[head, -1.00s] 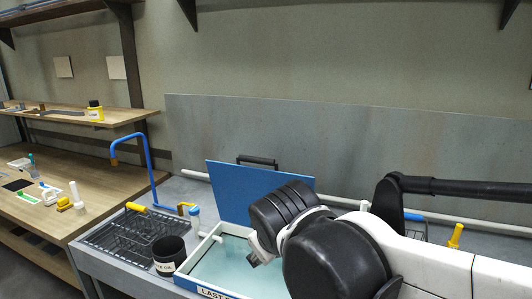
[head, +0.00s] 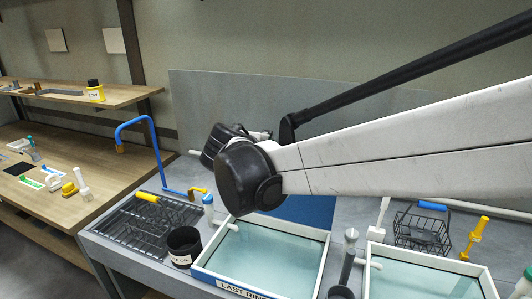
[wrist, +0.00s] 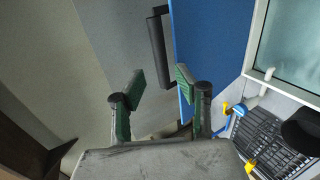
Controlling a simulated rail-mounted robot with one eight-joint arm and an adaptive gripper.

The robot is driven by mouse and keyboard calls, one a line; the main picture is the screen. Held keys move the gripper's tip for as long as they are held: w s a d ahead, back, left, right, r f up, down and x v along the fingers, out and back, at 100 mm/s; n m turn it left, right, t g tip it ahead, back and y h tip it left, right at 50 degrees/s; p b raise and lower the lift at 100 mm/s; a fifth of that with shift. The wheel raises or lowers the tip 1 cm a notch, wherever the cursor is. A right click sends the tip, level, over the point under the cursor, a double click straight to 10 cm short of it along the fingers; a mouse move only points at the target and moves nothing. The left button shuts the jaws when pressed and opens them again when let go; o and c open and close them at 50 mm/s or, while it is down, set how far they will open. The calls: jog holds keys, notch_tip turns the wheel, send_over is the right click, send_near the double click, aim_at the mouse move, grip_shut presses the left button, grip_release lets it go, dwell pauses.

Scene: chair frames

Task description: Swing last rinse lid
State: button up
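The last rinse tank (head: 207,268) is a white-rimmed basin of pale water with a "LAST RIN…" label on its front. Its blue lid (head: 308,210) stands raised at the back, mostly hidden behind my arm in the head view. In the wrist view the blue lid (wrist: 212,45) stands on edge, with its black bar handle (wrist: 157,50) on the left side. My gripper (wrist: 159,85) is open and empty. Its right green finger overlaps the lid's edge in the picture; its left finger is over the grey panel. Contact cannot be told. The head view hides the fingers.
Left of the tank are a black cup (head: 184,245), a drying rack (head: 140,230) and a blue faucet (head: 150,150). On the right are a second basin (head: 420,262), a wire basket (head: 422,232) and a yellow-handled tool (head: 474,240). A grey panel (head: 215,105) stands behind.

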jog(key=b+x, duration=0.2)
jog(key=x, duration=0.5)
jog(key=shift+w+d+f, duration=0.1)
jog(key=shift+w+f, duration=0.05)
jog(key=shift+w, duration=0.2)
jog(key=shift+c, duration=1.1)
grip_shut()
